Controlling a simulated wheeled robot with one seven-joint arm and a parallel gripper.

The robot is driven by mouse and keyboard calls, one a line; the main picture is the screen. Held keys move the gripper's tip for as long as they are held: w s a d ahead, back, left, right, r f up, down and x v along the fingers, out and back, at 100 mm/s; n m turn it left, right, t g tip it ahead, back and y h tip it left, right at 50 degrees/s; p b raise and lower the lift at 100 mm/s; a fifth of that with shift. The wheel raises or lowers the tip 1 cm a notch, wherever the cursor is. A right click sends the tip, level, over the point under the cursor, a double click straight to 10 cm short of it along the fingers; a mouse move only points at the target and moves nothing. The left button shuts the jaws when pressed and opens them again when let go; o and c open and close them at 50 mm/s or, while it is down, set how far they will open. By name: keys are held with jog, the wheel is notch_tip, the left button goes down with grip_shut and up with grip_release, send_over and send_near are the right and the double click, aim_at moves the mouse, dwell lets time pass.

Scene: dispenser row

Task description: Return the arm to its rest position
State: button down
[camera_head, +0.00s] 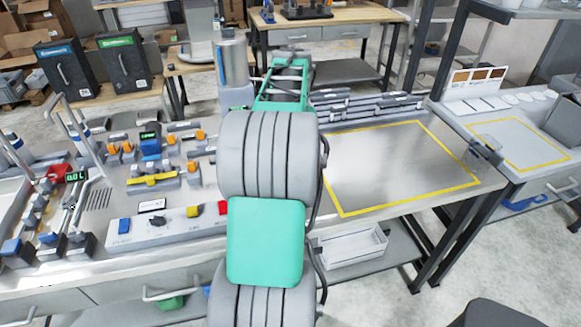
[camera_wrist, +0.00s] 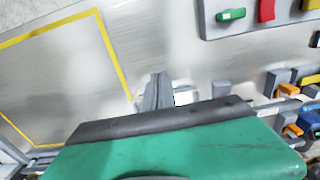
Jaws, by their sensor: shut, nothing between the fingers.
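My arm (camera_head: 266,190), grey with green panels, rises in front of the head camera and reaches over the metal workbench (camera_head: 350,208). In the wrist view my gripper (camera_wrist: 159,78) shows as grey fingers beyond a dark edge and green housing. The fingers are together, with nothing seen between them. They point over bare bench metal, between a yellow-outlined area on the left and fixtures on the right. In the head view the arm hides part of the bench, and the fingertips cannot be made out.
Fixtures with grey, orange, blue and yellow parts (camera_head: 152,180) crowd the bench left of my arm. A button panel (camera_head: 165,226) sits near the front edge. Grey rails (camera_head: 365,107) lie behind the empty yellow-outlined area (camera_head: 400,165). A white tray (camera_head: 352,245) stands on the lower shelf.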

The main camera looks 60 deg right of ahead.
jog(key=w+a+r+n+t+h, duration=0.1)
jog(key=w+a+n, duration=0.1)
jog(key=w+a, duration=0.6)
jog(key=w+a+r+n, duration=0.15)
jog(key=w+a, duration=0.25)
jog(key=a, duration=0.9)
jog(key=s+a+f+n+t, duration=0.1)
jog(key=s+a+f+n, duration=0.1)
jog(key=a, duration=0.9)
jog(key=s+a+f+n+t+y, duration=0.1)
jog(key=s+a+f+n, duration=0.1)
jog(key=a, duration=1)
jog(key=shift+f+n+t, duration=0.3)
jog(key=shift+f+n, duration=0.2)
jog(key=shift+n, duration=0.35)
